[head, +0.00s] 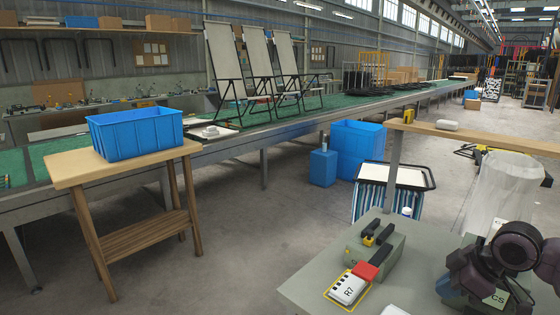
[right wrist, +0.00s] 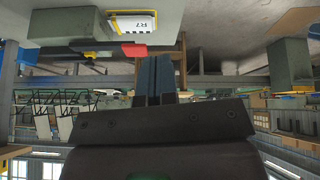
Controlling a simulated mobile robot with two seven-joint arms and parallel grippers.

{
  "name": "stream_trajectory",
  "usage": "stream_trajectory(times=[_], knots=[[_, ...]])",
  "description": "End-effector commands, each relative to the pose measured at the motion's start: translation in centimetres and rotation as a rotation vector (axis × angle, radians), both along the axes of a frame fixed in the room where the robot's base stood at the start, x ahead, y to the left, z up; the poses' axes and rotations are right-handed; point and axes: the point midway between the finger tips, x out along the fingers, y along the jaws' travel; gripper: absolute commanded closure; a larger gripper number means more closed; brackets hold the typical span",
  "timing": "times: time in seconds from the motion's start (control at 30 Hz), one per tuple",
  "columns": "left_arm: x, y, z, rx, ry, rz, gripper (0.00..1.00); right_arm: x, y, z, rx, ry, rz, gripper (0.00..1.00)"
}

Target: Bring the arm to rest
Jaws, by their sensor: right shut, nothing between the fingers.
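My right arm (head: 495,265) is at the lower right of the head view, folded close beside the grey-green bench. Its fingers cannot be made out clearly there. In the right wrist view my right gripper (right wrist: 155,78) shows its two dark blue-grey fingers side by side, shut and empty. That view is upside down. My left arm and gripper are not in view.
A blue crate (head: 135,134) stands on a wooden table (head: 70,170). Folding loungers (head: 225,55) stand on a long green-topped bench. Open floor lies between.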

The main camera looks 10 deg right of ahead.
Motion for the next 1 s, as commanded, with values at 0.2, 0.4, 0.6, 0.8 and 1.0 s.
stream_trajectory(times=[0.2,0.4,0.6,0.8,1.0], knots=[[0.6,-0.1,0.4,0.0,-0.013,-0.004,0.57,3.5,-0.6,0.9,-0.038,-0.223,-0.077,1.0],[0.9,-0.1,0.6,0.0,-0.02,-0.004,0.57,5.1,0.9,-1.4,0.007,-0.421,-0.143,1.0],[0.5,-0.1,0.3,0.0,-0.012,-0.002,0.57,4.2,3.1,-5.7,0.084,-0.569,-0.222,1.0],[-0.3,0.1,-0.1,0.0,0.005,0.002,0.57,1.3,5.2,-10.2,0.145,-0.65,-0.311,1.0],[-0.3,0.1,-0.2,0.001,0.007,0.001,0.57,-2.8,7.2,-14.8,0.18,-0.678,-0.416,1.0]])
